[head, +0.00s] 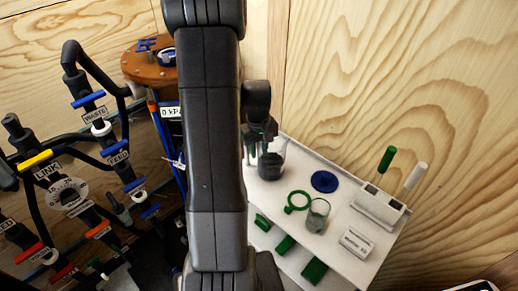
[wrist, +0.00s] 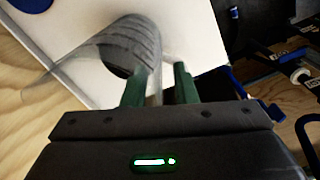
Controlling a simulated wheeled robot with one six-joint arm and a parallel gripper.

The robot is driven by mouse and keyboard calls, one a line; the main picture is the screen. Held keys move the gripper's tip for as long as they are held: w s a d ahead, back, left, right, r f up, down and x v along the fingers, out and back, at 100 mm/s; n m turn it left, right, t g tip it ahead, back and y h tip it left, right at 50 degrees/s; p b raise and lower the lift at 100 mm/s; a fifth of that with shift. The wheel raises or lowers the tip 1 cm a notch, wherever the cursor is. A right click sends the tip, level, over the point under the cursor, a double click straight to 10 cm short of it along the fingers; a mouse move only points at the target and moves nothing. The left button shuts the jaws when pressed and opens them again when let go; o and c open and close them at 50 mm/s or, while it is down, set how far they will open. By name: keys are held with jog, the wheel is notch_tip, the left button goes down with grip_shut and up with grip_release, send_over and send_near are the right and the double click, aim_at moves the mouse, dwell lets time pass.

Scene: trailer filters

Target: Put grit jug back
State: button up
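The grit jug (head: 272,168) is a clear vessel with dark grit in its lower part. It appears to stand at the back left of the white shelf (head: 335,250). In the wrist view the jug (wrist: 125,50) is see-through and looks tilted by the camera angle. My gripper (head: 262,132) is at the jug's upper side, partly hidden by my arm. In the wrist view my gripper's green fingers (wrist: 160,88) stand apart, with a clear part of the jug between them. A pale gap shows beside the right finger, so it looks open.
On the shelf are a green ring (head: 298,201), a clear beaker (head: 317,215), a blue disc (head: 325,181), a labelled block (head: 353,243) and a rack (head: 380,208) with green and white handles. Black pipes with coloured valves (head: 75,180) fill the left. Wooden walls enclose the shelf.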

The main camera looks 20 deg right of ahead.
jog(key=shift+r, duration=0.1)
notch_tip(320, 180, up, 12)
jog(key=shift+b, duration=0.4)
jog(key=shift+a+r, duration=0.1)
